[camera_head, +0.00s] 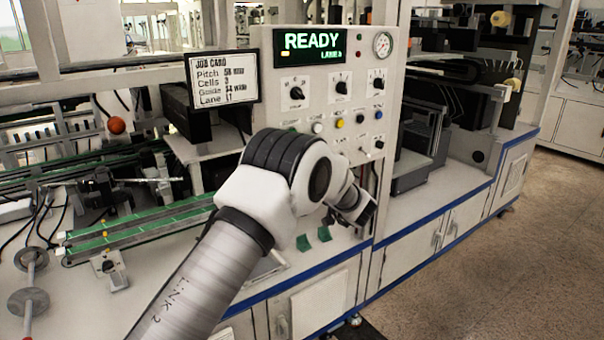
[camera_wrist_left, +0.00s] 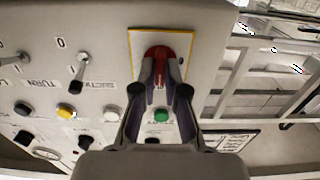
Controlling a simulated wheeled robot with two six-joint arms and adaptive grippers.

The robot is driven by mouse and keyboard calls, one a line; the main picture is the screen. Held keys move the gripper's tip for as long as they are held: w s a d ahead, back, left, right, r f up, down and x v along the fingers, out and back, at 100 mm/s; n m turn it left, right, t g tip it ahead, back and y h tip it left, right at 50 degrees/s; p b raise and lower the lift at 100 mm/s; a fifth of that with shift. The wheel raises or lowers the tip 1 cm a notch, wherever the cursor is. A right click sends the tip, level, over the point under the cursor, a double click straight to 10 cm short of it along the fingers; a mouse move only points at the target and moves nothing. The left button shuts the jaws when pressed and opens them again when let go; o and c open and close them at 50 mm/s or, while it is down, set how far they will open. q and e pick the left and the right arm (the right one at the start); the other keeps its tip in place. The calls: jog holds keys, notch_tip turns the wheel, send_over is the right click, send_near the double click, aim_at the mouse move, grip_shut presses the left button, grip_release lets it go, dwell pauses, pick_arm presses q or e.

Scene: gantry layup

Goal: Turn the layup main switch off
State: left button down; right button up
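The main switch (camera_wrist_left: 160,54) is a red rotary handle on a pale plate with a yellow border, in the upper middle of the left wrist view. The two fingers of my left gripper (camera_wrist_left: 162,78) stand close on either side of the handle and look shut on it. In the head view my left arm crosses in front of the lower control panel (camera_head: 298,108), and the left gripper (camera_head: 364,212) shows only partly behind the wrist. The switch is hidden there. The display (camera_head: 312,42) reads READY in green. My right gripper is not in view.
Knobs, small levers and coloured buttons sit close to the switch, including a green button (camera_wrist_left: 161,115) and a yellow button (camera_wrist_left: 66,111). A job card (camera_head: 224,79) hangs left of the panel. Green conveyor rails (camera_head: 140,227) lie at left. Open floor (camera_head: 510,250) is at right.

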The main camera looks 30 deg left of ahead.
pick_arm(q)
jog(key=shift+n, duration=0.4)
jog(key=shift+n+b, duration=7.65)
jog(key=shift+n, duration=1.05)
jog(key=c, duration=1.2)
grip_release()
jog(key=shift+a, duration=0.1)
